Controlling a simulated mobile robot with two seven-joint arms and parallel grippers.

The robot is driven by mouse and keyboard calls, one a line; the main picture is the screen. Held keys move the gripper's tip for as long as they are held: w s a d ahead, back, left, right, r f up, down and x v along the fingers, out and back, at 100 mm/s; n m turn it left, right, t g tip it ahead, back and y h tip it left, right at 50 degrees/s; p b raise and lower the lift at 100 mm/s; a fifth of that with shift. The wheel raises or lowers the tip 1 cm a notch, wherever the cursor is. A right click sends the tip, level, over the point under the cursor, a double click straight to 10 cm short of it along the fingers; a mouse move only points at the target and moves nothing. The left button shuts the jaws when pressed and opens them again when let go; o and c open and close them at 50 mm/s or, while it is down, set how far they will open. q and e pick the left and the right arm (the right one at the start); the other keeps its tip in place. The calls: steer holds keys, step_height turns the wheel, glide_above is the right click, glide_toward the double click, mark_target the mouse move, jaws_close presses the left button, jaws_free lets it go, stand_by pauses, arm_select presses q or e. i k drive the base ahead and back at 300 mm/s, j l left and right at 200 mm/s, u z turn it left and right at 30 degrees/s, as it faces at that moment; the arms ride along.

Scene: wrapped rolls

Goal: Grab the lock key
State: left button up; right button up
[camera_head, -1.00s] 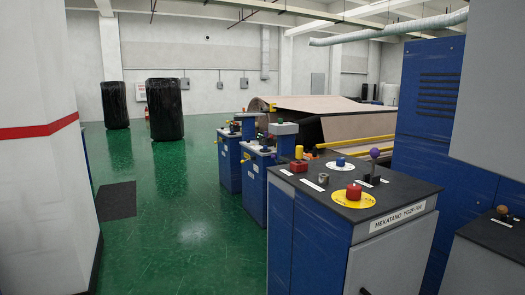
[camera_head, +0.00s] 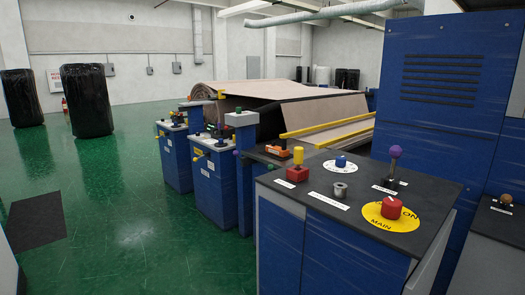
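I cannot make out a separate lock key. A small metal cylinder (camera_head: 339,191) stands on the black top of the blue control console (camera_head: 368,222), which is close in front at right; it may be a lock, but I cannot tell whether it holds a key. Around it on that top are a yellow knob on a red block (camera_head: 298,163), a blue knob on a white dial (camera_head: 341,161), a purple ball-topped lever (camera_head: 394,158) and a red button on a yellow plate (camera_head: 391,207). Neither of my grippers is in view.
Blue machine stands (camera_head: 212,178) and a large beige roll machine (camera_head: 300,98) are behind the console. A tall blue cabinet (camera_head: 441,95) stands at right. Black-wrapped rolls (camera_head: 87,100) stand far left. The green floor (camera_head: 120,220) is clear at left, with a dark mat (camera_head: 36,222).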

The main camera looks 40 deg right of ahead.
mark_target(299, 152)
steer(key=i+j+z, duration=0.1)
steer(key=i+z, duration=0.2)
steer(key=i, duration=0.25)
steer(key=i+j+z, duration=0.3)
steer(key=i, duration=0.25)
steer(key=i+j+z, duration=0.15)
steer(key=z, duration=0.3)
steer(key=i+j+z, duration=0.25)
steer(key=z, duration=0.25)
steer(key=i+j+z, duration=0.25)
steer(key=z, duration=0.2)
steer(key=i+j+z, duration=0.1)
steer(key=j+z, duration=0.4)
